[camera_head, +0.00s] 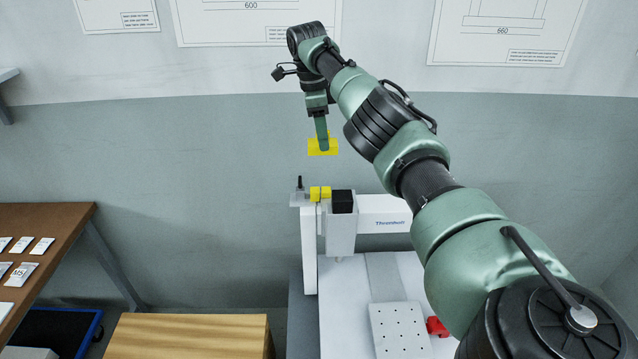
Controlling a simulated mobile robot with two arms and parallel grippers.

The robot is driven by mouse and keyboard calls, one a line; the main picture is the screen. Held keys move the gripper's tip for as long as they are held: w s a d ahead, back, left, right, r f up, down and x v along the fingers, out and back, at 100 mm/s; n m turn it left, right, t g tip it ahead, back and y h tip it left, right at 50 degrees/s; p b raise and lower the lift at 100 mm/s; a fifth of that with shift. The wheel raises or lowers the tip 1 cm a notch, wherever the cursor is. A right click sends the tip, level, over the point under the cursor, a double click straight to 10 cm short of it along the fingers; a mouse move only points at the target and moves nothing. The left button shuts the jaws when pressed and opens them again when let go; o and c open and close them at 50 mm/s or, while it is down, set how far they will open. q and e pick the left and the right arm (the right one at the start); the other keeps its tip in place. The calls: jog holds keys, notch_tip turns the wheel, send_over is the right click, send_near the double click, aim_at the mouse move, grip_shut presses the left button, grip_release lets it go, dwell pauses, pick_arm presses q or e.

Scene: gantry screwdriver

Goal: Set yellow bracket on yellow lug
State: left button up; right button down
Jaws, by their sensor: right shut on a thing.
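The yellow bracket (316,147) is a small yellow plate at the tip of my right gripper (322,136), whose fingers are shut on it. The gripper points down and holds the bracket in the air above the gantry. The yellow lug (320,193) is a small yellow block on top of the gantry head, beside a black block (342,201). A clear gap shows in the picture between bracket and lug. The gripper's fingers cover part of the bracket. My left gripper is not in view.
The white gantry machine (385,214) stands below, with a perforated plate (401,330) and a red part (437,326) on its bed. A brown table (60,225) with small packets is at left. A wooden block (190,335) stands at the front. The wall behind is bare below the posters.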

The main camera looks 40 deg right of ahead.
send_over(322, 189)
notch_tip(322, 189, down, 5)
jog(key=f, duration=0.8)
jog(key=shift+a+f+p, duration=0.2)
jog(key=shift+f+p, duration=0.15)
jog(key=shift+f, duration=0.3)
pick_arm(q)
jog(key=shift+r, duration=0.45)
pick_arm(e)
jog(key=shift+f+b, duration=0.3)
jog(key=shift+f, duration=0.15)
jog(key=c, duration=0.8)
grip_release()
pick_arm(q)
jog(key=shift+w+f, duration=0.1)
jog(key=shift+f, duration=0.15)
